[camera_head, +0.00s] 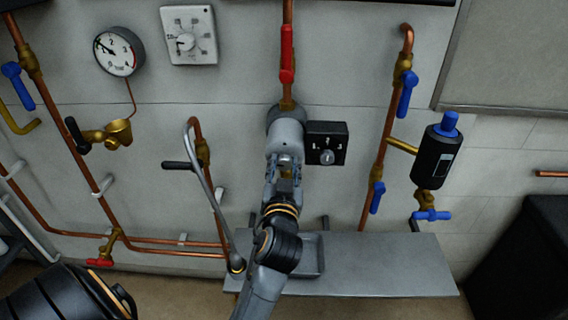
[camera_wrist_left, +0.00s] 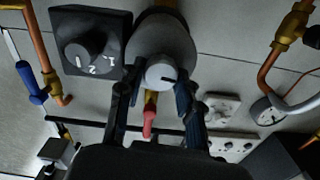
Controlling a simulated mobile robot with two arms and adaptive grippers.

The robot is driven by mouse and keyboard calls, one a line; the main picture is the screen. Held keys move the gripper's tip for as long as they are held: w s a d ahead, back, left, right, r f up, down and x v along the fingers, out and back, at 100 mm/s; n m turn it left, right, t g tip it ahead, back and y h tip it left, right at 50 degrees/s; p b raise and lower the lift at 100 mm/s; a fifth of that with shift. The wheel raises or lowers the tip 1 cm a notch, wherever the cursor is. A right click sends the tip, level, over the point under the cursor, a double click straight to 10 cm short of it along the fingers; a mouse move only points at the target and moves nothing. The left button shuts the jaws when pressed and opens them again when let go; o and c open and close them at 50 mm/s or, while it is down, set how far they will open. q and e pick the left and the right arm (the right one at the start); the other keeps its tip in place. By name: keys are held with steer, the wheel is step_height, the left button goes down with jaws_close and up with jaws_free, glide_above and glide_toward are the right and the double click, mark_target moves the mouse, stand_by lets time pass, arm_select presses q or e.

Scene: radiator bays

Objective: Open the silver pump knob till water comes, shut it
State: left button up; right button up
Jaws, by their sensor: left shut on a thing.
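The pump (camera_head: 284,122) is a grey cylinder on the vertical copper pipe in the middle of the wall. Its silver knob (camera_wrist_left: 161,73) faces my left wrist camera, with a dark mark on it. My left gripper (camera_head: 285,168) reaches up from below to the pump's front, and its fingers (camera_wrist_left: 158,88) stand on both sides of the knob, shut on it. In the head view the gripper hides the knob. I see no water at the pump. My right gripper is in neither view.
A black dial box (camera_head: 327,143) sits just right of the pump, and a red-handled valve (camera_head: 287,55) above it. A grey hose (camera_head: 209,190) hangs at the left. A small tray (camera_head: 312,262) rests on the metal shelf (camera_head: 400,270) below, partly behind my arm.

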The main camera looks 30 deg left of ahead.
arm_select(q)
steer(key=m+p, duration=0.3)
steer(key=m, duration=0.3)
steer(key=shift+r, duration=0.1)
steer(key=m+p, duration=0.2)
steer(key=m, duration=0.2)
steer(key=shift+w+d+m, duration=0.1)
steer(key=shift+m, duration=0.2)
steer(key=shift+m+p, duration=0.35)
steer(key=shift+m, duration=0.15)
steer(key=o, duration=1.1)
steer(key=shift+f, duration=0.2)
